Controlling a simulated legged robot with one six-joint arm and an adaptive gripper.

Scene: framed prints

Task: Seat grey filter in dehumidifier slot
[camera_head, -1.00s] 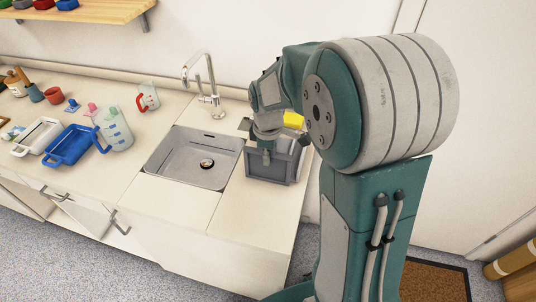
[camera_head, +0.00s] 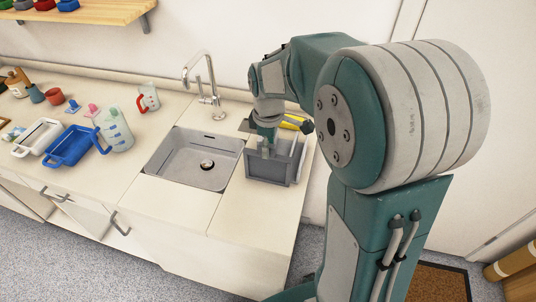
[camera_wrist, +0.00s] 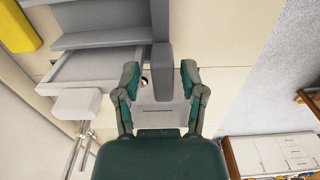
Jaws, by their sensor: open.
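A grey open-topped box (camera_head: 266,169), which I take to be the dehumidifier, stands on the counter right of the sink. Upright grey parts show inside it, but I cannot tell its slot clearly. My gripper (camera_head: 266,150) points down at the box's top, partly hiding the inside. In the wrist view my gripper (camera_wrist: 160,76) is open, with one finger on each side of a dark grey bar (camera_wrist: 162,60), apparently the filter seen edge-on. Small gaps show beside the bar. I cannot tell how far the bar sits in the box. Grey walls (camera_wrist: 98,38) lie left of it.
The sink (camera_head: 195,160) and its tap (camera_head: 211,85) are just left of the box. A yellow object (camera_head: 291,123) is behind my gripper. A blue tray (camera_head: 70,147), a jug (camera_head: 115,130) and a red-handled cup (camera_head: 148,97) stand farther left. The counter before the sink is clear.

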